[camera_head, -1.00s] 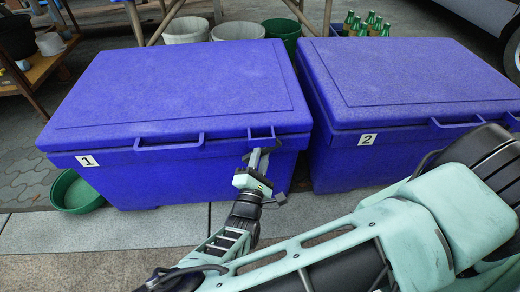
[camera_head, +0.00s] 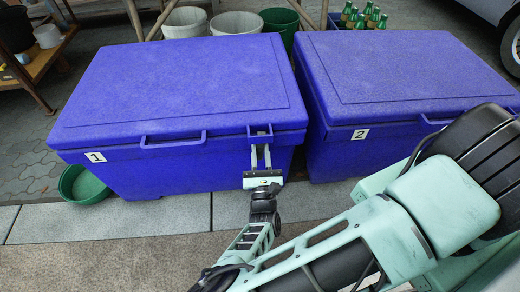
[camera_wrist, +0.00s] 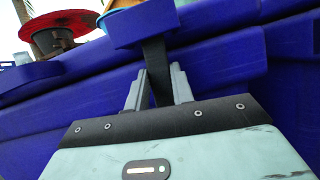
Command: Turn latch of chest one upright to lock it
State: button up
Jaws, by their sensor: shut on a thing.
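Chest one (camera_head: 110,178) is a blue box with a closed lid and a white label reading 1, at the left in the head view. Its latch (camera_wrist: 154,62) is a narrow dark strip in the wrist view, roughly upright below a blue bracket (camera_wrist: 145,24) on the lid's edge. My gripper (camera_head: 261,153) is at the chest's front, near its right corner, pointing up toward that bracket. In the wrist view my gripper (camera_wrist: 158,88) has its two grey fingers on either side of the strip, shut on it. The fingers hide part of the latch's lower end.
Chest two (camera_head: 335,160), also blue and closed, stands close on the right. A green tub (camera_head: 84,187) lies by chest one's left side. Buckets (camera_head: 236,24) and green bottles (camera_head: 366,18) stand behind. The paving (camera_head: 120,222) in front is clear at the left.

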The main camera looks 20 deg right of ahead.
jog(key=shift+f+n+y, duration=0.1)
jog(key=shift+n+y, duration=0.3)
jog(key=shift+n, duration=0.6)
jog(key=o, duration=1)
jog(key=shift+s, duration=0.1)
